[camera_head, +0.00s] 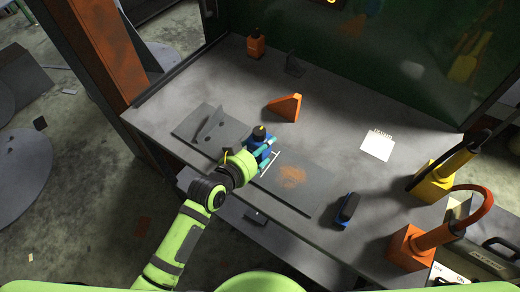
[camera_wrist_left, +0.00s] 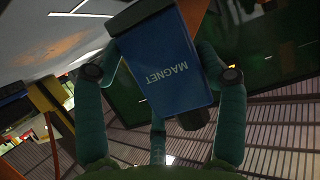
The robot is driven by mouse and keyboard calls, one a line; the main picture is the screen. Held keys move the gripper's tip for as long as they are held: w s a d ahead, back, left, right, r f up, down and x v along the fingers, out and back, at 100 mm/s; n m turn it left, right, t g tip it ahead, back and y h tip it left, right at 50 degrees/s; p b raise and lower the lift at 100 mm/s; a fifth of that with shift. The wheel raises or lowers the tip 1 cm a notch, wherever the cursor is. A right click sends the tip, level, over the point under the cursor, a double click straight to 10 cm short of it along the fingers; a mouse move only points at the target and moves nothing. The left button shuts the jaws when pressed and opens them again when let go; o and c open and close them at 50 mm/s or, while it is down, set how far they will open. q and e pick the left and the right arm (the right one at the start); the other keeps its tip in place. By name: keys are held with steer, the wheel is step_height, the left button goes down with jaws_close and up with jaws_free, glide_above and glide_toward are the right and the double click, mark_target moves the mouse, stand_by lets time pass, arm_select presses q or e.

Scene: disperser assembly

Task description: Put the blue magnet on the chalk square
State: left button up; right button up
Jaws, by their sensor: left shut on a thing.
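The blue magnet (camera_wrist_left: 168,70), a block lettered MAGNET, sits between the fingers of my left gripper (camera_wrist_left: 165,75) in the left wrist view. In the head view my left gripper (camera_head: 262,150) is shut around the magnet (camera_head: 257,147), whose dark top with a yellow mark sticks up. White chalk lines (camera_head: 274,161) lie on the dark plate beside and partly behind the gripper; the rest of the chalk square is hidden. They also show at the top left of the left wrist view (camera_wrist_left: 80,14). I cannot tell whether the magnet touches the plate. My right gripper is not in view.
The plate (camera_head: 312,194) bears an orange rusty patch. An upright grey plate (camera_head: 210,125) stands to the left and an orange wedge (camera_head: 285,107) behind. A blue-black object (camera_head: 347,208), a white card (camera_head: 378,146), and yellow (camera_head: 436,187) and orange (camera_head: 408,247) devices are on the right.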

arm_select(q)
steer(key=shift+w+f, duration=0.15)
steer(key=shift+f, duration=0.2)
steer(key=shift+f, duration=0.15)
steer(key=o, duration=1.7)
steer(key=shift+f, duration=0.2)
steer(key=shift+r, duration=0.2)
steer(key=v, duration=1.2)
steer(key=shift+f, duration=0.1)
